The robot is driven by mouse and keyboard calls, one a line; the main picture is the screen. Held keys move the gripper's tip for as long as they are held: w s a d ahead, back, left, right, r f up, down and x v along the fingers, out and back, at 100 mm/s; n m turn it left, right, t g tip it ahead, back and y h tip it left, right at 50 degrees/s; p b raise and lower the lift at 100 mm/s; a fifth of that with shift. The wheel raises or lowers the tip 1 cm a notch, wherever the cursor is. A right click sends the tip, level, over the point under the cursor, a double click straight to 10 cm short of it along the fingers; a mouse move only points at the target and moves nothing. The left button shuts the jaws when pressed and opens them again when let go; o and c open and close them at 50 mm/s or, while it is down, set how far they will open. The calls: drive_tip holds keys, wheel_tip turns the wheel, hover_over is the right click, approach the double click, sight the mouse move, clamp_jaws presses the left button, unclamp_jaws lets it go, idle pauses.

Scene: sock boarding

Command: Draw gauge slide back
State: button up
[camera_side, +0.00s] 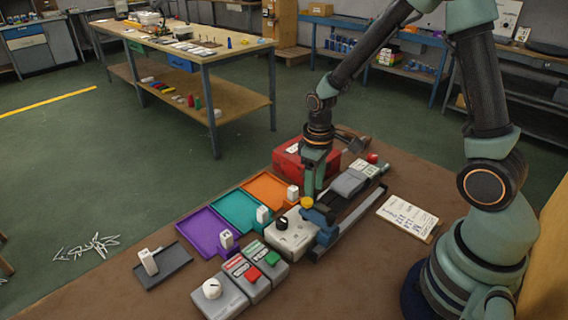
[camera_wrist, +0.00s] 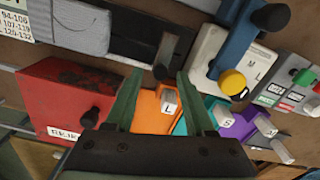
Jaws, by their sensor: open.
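The gauge slide is a blue block (camera_side: 319,217) across a dark rail, with a yellow knob (camera_side: 307,202) at its near end. In the wrist view the blue slide (camera_wrist: 236,42) and its yellow knob (camera_wrist: 233,83) are at the upper right, beside a pale housing marked with size letters. My gripper (camera_side: 312,192) hangs just behind the yellow knob in the side view. In the wrist view its two green fingers (camera_wrist: 160,75) are spread and empty, left of the knob and apart from it. A grey folded piece (camera_side: 349,183), perhaps a sock, lies farther along the rail.
A red box (camera_side: 290,164) and orange (camera_side: 268,186), teal (camera_side: 233,206) and purple (camera_side: 203,236) trays with white tags line the left. Grey button boxes (camera_side: 240,275) stand in front. A written card (camera_side: 407,217) lies right of the rail. The front right mat is clear.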

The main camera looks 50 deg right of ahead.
wheel_tip(320, 180, up, 12)
drive_tip(key=shift+f, duration=0.2)
idle(0.4)
drive_tip(key=s+a+r+m+t, duration=0.2)
drive_tip(key=s+r+t, duration=0.3)
drive_tip(key=s+r, duration=0.2)
drive_tip(key=shift+a+r+m+t, duration=0.3)
drive_tip(key=shift+a+r, duration=0.1)
drive_tip(key=shift+r, duration=0.3)
